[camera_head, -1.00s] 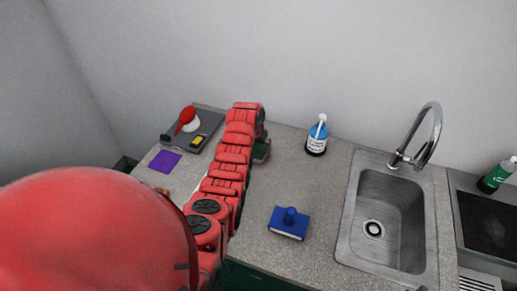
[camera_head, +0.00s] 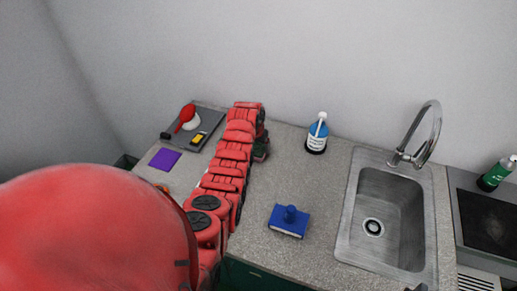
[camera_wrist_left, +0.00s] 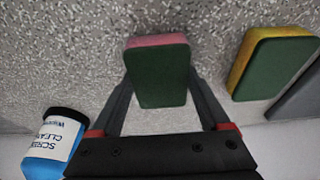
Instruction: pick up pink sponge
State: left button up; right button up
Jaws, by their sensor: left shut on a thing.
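The pink sponge (camera_wrist_left: 157,41) shows in the left wrist view as a block with a pink edge and a dark green scouring face. My left gripper (camera_wrist_left: 160,88) is shut on it, with one black finger on each side. In the head view my left gripper (camera_head: 261,142) is at the end of the red arm, over the counter left of the blue bottle. The arm largely hides the sponge there. Whether the sponge touches the counter is hard to tell. My right gripper is not in view.
A yellow-edged green sponge (camera_wrist_left: 275,62) lies beside the held one. A blue cleaner bottle (camera_head: 317,134), a blue brush-like block (camera_head: 289,221) and a purple cloth (camera_head: 165,159) are on the counter. A grey tray (camera_head: 210,119) stands back left; a sink (camera_head: 397,248) is at right.

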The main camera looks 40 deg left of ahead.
pick_arm(q)
jog(key=shift+r, duration=0.15)
jog(key=shift+r+b, duration=0.55)
jog(key=shift+b, duration=0.25)
jog(key=shift+w+r+b, duration=0.15)
jog(key=shift+r+b, duration=0.55)
jog(key=shift+b, duration=0.05)
jog(key=s+d, duration=0.1)
jog(key=d, duration=0.1)
jog(key=s+d+b, duration=0.1)
jog(key=s+d, duration=0.1)
jog(key=shift+s+d+r+b, duration=0.1)
jog(key=shift+s+r+b, duration=0.1)
jog(key=shift+r+b, duration=0.15)
jog(key=s+d+p, duration=0.2)
jog(key=s+d+r+p, duration=0.1)
jog(key=d+p, duration=0.2)
jog(key=s+d+p, duration=0.2)
jog(key=p, duration=0.1)
jog(key=shift+s+d+r, duration=0.2)
jog(key=shift+s+r, duration=0.15)
jog(key=shift+r, duration=0.05)
jog(key=shift+s+d+p, duration=0.15)
jog(key=shift+d+p, duration=0.15)
jog(key=shift+s+d+f, duration=0.15)
jog(key=shift+s+d, duration=0.1)
jog(key=shift+d, duration=0.05)
